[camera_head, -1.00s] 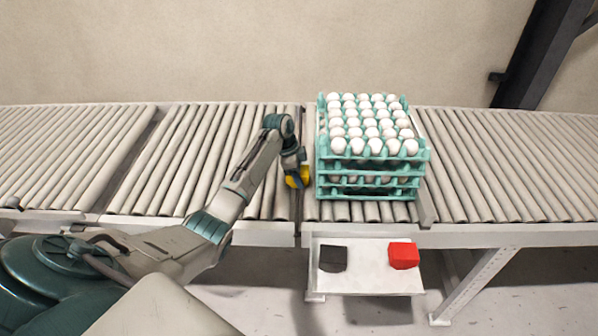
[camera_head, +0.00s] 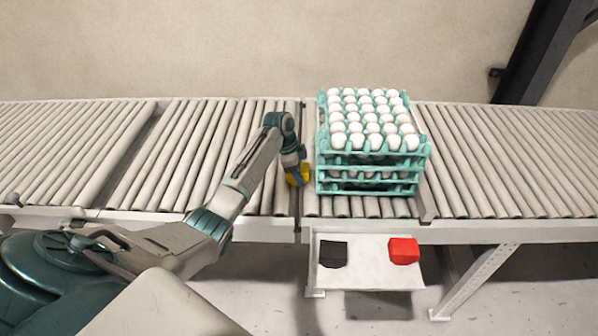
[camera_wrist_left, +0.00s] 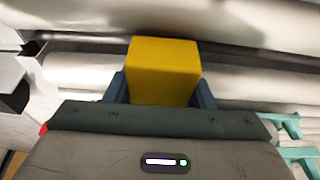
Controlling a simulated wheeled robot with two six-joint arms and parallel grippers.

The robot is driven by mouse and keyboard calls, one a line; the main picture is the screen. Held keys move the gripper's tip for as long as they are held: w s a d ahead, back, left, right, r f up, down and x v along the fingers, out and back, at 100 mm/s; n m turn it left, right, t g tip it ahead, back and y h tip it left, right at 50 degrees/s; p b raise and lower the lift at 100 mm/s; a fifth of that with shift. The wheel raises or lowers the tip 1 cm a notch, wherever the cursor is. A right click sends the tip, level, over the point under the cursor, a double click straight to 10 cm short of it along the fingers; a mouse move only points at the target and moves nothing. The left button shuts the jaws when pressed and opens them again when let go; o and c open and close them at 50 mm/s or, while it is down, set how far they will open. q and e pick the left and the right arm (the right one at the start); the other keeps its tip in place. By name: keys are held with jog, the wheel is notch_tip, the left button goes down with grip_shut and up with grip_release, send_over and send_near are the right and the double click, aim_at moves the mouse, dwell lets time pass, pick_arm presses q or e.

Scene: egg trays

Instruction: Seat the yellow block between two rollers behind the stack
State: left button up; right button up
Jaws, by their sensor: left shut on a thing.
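The yellow block (camera_head: 299,176) is held by my left gripper (camera_head: 296,172), just left of the egg-tray stack. In the left wrist view the yellow block (camera_wrist_left: 163,70) sits between the two blue fingers, with pale rollers (camera_wrist_left: 90,75) close behind it. I cannot tell whether it touches the rollers. The stack (camera_head: 370,170) is several teal trays with white eggs on top. It stands on the conveyor rollers (camera_head: 340,207). A corner of teal tray (camera_wrist_left: 290,125) shows at the right of the wrist view. My right gripper is not in view.
A white shelf (camera_head: 370,277) below the conveyor's front edge holds a black block (camera_head: 333,253) and a red block (camera_head: 403,250). A dark divider (camera_head: 298,205) crosses the conveyor just left of the stack. The rollers farther left and right are bare.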

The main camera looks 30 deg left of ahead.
pick_arm(q)
jog(key=shift+f, duration=0.2)
jog(key=o, duration=1.1)
jog(key=shift+o, duration=0.6)
jog(key=b+v, duration=0.2)
jog(key=v, duration=0.7)
jog(key=shift+r, duration=0.2)
jog(key=shift+s+a+r, duration=0.15)
jog(key=shift+a+r, duration=0.05)
jog(key=shift+r, duration=0.5)
jog(key=shift+f, duration=0.1)
